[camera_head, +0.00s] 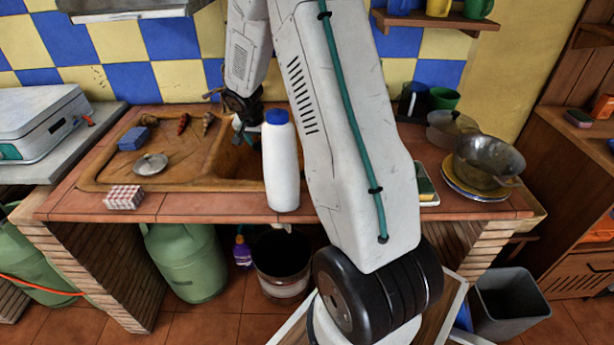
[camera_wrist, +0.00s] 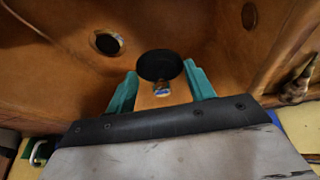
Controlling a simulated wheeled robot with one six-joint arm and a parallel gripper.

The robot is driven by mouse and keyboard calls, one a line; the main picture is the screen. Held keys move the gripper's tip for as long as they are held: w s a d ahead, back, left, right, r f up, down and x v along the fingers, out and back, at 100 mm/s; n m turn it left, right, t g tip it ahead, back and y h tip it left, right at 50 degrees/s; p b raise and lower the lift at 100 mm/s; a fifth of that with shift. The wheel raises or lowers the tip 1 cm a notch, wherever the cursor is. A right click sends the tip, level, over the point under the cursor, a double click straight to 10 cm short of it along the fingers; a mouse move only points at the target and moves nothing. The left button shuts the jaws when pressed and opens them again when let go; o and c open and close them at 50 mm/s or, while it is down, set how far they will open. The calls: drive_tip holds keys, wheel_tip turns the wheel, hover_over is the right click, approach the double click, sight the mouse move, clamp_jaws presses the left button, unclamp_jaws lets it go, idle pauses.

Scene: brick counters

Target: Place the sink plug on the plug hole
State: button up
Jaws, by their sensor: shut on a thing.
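The sink plug (camera_wrist: 160,65) is a round black disc with a small shiny piece below it in the wrist view. My gripper (camera_wrist: 161,80) has its teal fingers on either side of the plug and is shut on it. The plug hole (camera_wrist: 108,43), a dark round opening with a metal rim, lies to the left of the plug and apart from it. The wrist view does not clearly show the plug's height. In the head view, my gripper (camera_head: 243,128) is in the basin area of the brown sink (camera_head: 110,178); the plug and plug hole are hidden there.
A white bottle with a blue cap (camera_head: 281,165) stands in front of the basin. A metal lid (camera_head: 151,164), a blue sponge (camera_head: 134,138) and small peppers lie on the drainboard. A second hole (camera_wrist: 249,15) shows in the wrist view. Pots (camera_head: 488,163) stand at right.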

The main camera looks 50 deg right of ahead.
drive_tip(key=s+d+f+m+g, duration=0.1)
drive_tip(key=s+d+f+m, duration=0.35)
drive_tip(key=s+d, duration=0.5)
hover_over(307, 174)
drive_tip(key=a, duration=0.2)
drive_tip(key=shift+h, duration=0.3)
drive_tip(key=f, duration=0.5)
drive_tip(key=shift+s+d+f, duration=0.25)
drive_tip(key=shift+s, duration=0.05)
drive_tip(key=shift+f, duration=2.45)
drive_tip(key=o, duration=1)
drive_tip(key=shift+f, duration=0.15)
drive_tip(key=shift+o, duration=0.2)
drive_tip(key=w+v, duration=0.1)
drive_tip(key=v, duration=1.1)
drive_tip(key=shift+s+r, duration=0.2)
drive_tip(key=shift+s, duration=0.05)
